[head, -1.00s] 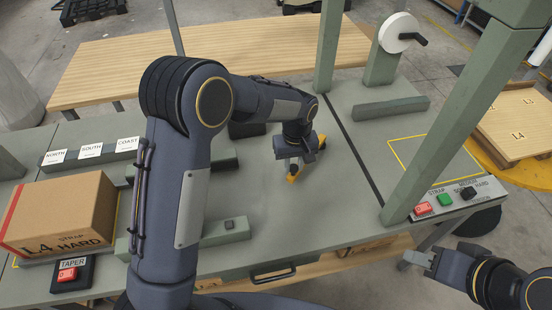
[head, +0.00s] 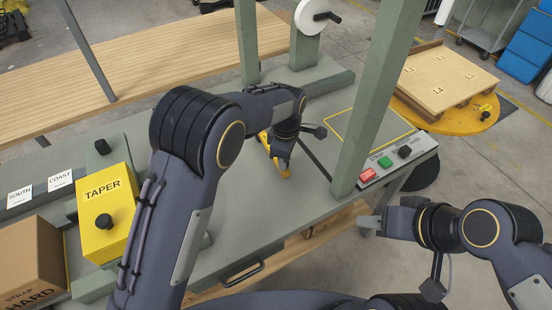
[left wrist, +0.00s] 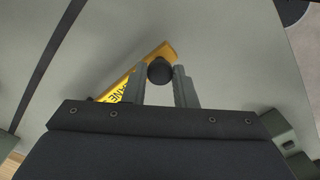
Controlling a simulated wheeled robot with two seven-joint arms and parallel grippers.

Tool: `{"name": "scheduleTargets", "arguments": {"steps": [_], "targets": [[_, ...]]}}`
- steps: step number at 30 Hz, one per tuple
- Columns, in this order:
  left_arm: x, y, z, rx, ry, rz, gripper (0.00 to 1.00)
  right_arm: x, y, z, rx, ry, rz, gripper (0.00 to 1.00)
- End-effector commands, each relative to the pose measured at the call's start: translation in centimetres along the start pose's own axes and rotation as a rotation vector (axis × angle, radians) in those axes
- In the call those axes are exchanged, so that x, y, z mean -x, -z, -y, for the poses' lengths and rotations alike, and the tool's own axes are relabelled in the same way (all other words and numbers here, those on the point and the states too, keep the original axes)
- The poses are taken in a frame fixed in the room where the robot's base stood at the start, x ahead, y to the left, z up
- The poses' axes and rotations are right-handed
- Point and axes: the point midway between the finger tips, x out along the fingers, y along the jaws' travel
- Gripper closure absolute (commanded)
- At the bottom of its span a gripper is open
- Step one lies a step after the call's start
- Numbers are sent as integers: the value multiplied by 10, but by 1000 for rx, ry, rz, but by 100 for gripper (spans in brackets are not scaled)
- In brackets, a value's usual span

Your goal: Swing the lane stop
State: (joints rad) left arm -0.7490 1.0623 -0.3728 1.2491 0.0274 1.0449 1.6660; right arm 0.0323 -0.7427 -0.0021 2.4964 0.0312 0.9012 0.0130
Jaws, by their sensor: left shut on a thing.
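The lane stop is a yellow bar (head: 283,167) lying on the grey-green bench top, slanting down to the right in the head view. In the left wrist view the yellow bar (left wrist: 124,86) shows part of a black printed word and a round black knob (left wrist: 160,71) near one end. My left gripper (head: 276,147) reaches down over the bar; its fingers (left wrist: 160,84) are shut on the knob, one on each side. The gripper hides part of the bar in the head view. My right gripper (head: 368,222) hangs off the bench's front edge, away from the bar; its finger gap is unclear.
A yellow TAPER box (head: 105,215) with a black knob and a cardboard box (head: 30,262) stand at the left. A green post (head: 370,105) and a button panel (head: 398,160) are to the right. Bare bench top (head: 235,225) lies in front of the bar.

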Motion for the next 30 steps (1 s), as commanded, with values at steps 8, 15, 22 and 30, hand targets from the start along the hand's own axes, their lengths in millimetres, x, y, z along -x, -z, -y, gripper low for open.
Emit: {"name": "scheduleTargets", "arguments": {"steps": [8, 15, 22, 30], "targets": [[0, -5, -5, 37, 0, 0, 100, 1, 0, 0, 0, 0, 0, 64], [0, -5, -5, 37, 0, 1, 100, 1, 0, 0, 0, 0, 0, 64], [0, -5, -5, 37, 0, 0, 57, 1, 0, 0, 0, 0, 0, 64], [0, -4, -5, 36, 0, 0, 54, 1, 0, 0, 0, 0, 0, 64]]}}
